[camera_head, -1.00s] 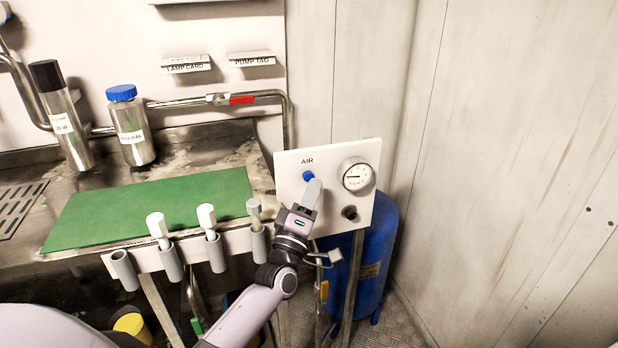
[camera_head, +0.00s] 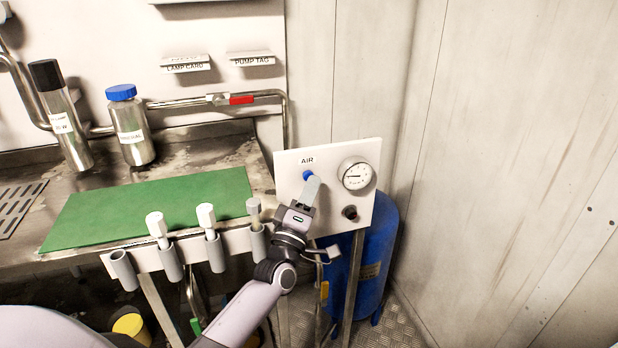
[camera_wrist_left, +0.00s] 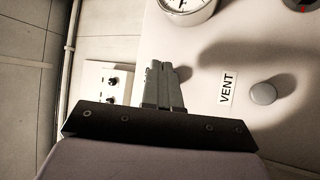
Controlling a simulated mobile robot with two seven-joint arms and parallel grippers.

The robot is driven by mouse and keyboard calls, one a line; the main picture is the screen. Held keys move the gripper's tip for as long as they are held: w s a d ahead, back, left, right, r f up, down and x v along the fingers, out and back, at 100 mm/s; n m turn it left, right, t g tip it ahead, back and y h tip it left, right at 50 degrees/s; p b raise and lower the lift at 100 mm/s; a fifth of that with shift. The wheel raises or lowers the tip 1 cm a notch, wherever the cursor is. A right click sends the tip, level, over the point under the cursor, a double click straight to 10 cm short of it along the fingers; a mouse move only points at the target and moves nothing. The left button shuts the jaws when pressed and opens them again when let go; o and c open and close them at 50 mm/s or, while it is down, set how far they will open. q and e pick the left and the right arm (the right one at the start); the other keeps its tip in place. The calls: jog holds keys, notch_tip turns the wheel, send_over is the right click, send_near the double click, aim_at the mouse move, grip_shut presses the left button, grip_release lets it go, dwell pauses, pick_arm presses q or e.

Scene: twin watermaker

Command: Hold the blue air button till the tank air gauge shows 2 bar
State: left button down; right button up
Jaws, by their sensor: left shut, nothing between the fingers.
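The blue air button (camera_head: 308,175) sits under the AIR label on a white panel (camera_head: 328,158). My left gripper (camera_head: 312,183) is shut with nothing between its fingers. Its tips are at the button and cover its lower right part; I cannot tell whether they touch or press it. The air gauge (camera_head: 356,175) is right of the button, with its needle pointing left; its numbers are too small to read. In the left wrist view the shut fingers (camera_wrist_left: 163,86) lie close over the panel, the gauge (camera_wrist_left: 187,8) is cut off at the top, and the blue button does not show.
A dark knob (camera_head: 350,212) is below the gauge. In the left wrist view a grey button (camera_wrist_left: 262,93) is beside a VENT label. A blue tank (camera_head: 374,262) stands below the panel. Holders with white-topped probes (camera_head: 206,216) line the bench front, left of my arm.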

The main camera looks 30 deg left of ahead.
pick_arm(q)
jog(key=shift+w+a+r+b, duration=0.2)
jog(key=shift+w+a+b, duration=0.2)
jog(key=shift+a, duration=0.2)
dwell(2.1)
jog(key=shift+f, duration=0.2)
dwell(4.2)
jog(key=shift+s+d, duration=0.1)
jog(key=shift+s, duration=0.05)
jog(key=shift+s+d+p, duration=0.15)
jog(key=shift+s+p, duration=0.35)
jog(key=shift+s, duration=0.2)
jog(key=shift+d, duration=0.2)
